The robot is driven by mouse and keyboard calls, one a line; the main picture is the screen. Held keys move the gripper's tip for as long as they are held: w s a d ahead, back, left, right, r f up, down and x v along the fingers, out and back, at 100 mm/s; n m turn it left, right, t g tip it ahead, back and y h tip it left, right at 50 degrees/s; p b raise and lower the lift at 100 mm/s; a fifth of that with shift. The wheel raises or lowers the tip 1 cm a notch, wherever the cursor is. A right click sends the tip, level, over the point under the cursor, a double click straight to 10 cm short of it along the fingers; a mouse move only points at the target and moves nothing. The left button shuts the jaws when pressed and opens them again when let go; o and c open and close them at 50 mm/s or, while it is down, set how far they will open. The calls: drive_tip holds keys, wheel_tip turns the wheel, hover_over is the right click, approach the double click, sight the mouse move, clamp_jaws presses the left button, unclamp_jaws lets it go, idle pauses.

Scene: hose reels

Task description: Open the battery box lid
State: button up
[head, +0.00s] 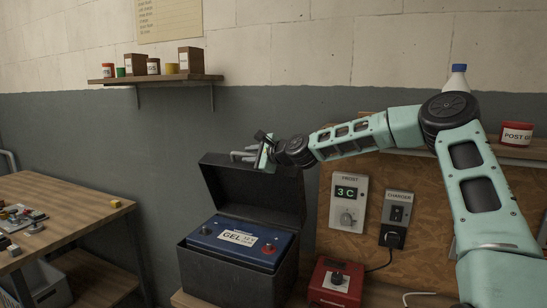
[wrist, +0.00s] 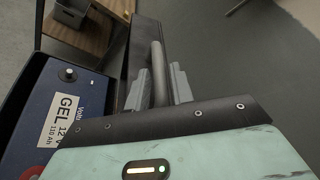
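The battery box (head: 228,275) is a dark box at the lower middle of the head view. Its lid (head: 254,192) stands up open at the back, leaning away from the box. Inside sits a blue battery (head: 238,241) labelled GEL; it also shows at the left of the wrist view (wrist: 48,118). My gripper (head: 258,152) is at the lid's top edge. In the wrist view, the grey lid handle (wrist: 158,70) lies between my two fingers (wrist: 159,90), filling nearly all the space between them. The exact finger contact is hard to make out.
A thermostat reading 3 C (head: 348,202) and a charger (head: 397,213) hang on the board at right. A red box (head: 335,282) stands beside the battery box. A wooden table (head: 62,215) is at left; a wall shelf (head: 157,79) holds small containers.

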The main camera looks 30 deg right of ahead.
drive_tip(key=b+v, duration=0.4)
drive_tip(key=v, duration=1.1)
drive_tip(key=shift+s+b, duration=0.15)
drive_tip(key=shift+b, duration=0.25)
